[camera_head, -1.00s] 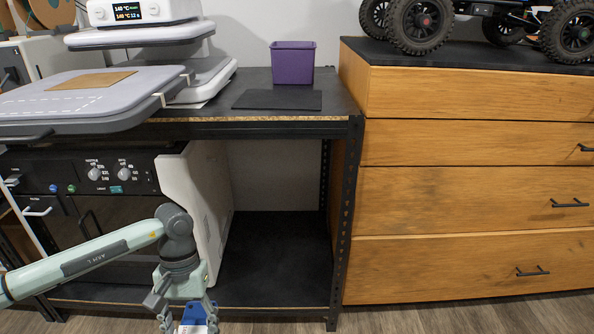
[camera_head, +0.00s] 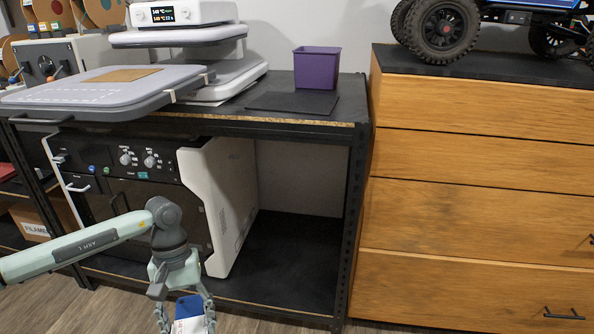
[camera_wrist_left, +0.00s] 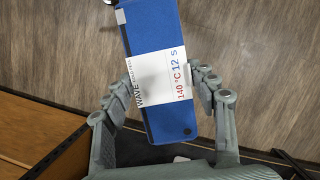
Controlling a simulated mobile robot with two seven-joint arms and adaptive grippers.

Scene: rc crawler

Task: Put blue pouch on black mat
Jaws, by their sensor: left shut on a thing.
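My left gripper (camera_head: 186,321) is shut on the blue pouch (camera_head: 188,307) at the bottom of the head view, low in front of the bench. In the left wrist view the blue pouch (camera_wrist_left: 156,30) has a white label band reading 140 °C 12 S, and the fingers of my left gripper (camera_wrist_left: 158,84) are on its two sides. The black mat (camera_head: 293,102) lies flat and bare on the bench top, in front of a purple bin, well above and right of the gripper. My right gripper is not in view.
The purple bin (camera_head: 317,68) stands at the mat's back edge. A heat press (camera_head: 105,92) takes up the bench's left side. A wooden drawer cabinet (camera_head: 470,155) with an RC crawler (camera_head: 437,28) on top stands right of the bench. The lower shelf (camera_head: 285,265) has free room.

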